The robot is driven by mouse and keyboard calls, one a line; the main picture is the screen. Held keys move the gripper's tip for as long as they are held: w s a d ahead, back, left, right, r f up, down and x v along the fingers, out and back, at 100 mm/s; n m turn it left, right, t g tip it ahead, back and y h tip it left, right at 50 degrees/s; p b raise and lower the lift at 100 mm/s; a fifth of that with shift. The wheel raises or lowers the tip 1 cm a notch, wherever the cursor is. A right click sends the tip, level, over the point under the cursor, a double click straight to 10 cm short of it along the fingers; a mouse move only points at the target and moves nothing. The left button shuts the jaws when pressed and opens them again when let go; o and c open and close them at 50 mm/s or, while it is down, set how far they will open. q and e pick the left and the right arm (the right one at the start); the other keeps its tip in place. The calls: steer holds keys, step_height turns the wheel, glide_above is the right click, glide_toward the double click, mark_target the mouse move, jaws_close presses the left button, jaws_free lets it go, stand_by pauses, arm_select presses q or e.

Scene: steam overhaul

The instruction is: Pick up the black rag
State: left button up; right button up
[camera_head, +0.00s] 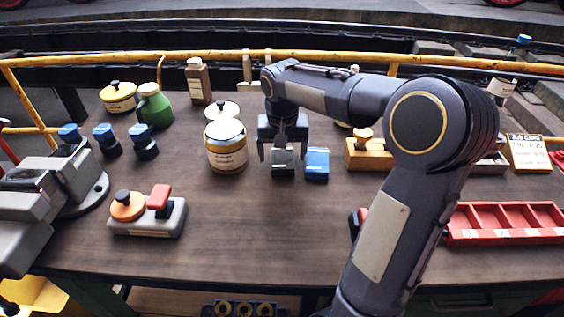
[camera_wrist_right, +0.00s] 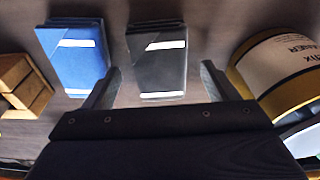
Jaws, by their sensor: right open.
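The black rag (camera_head: 283,165) is a dark folded block with a pale label, lying on the workbench. It shows in the right wrist view (camera_wrist_right: 157,75) between the two fingertips, with space on both sides. My right gripper (camera_head: 282,149) is open and empty, pointing down just above and behind the rag in the head view; it also shows in the wrist view (camera_wrist_right: 160,77). I cannot tell its exact height over the rag. My left gripper is not in view.
A folded blue rag (camera_head: 316,164) lies close to the right of the black one. A yellow-banded tin (camera_head: 227,157) stands to its left. A wooden block (camera_head: 369,160) and red tray (camera_head: 507,220) are further right. The bench front middle is clear.

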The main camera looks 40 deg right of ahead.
mark_target(282, 157)
steer(key=shift+f, duration=0.55)
steer(key=c, duration=1.1)
step_height(282, 157, up, 10)
steer(key=shift+r+p, duration=0.1)
steer(key=shift+p, duration=0.75)
steer(key=o, duration=0.5)
steer(key=c, duration=0.4)
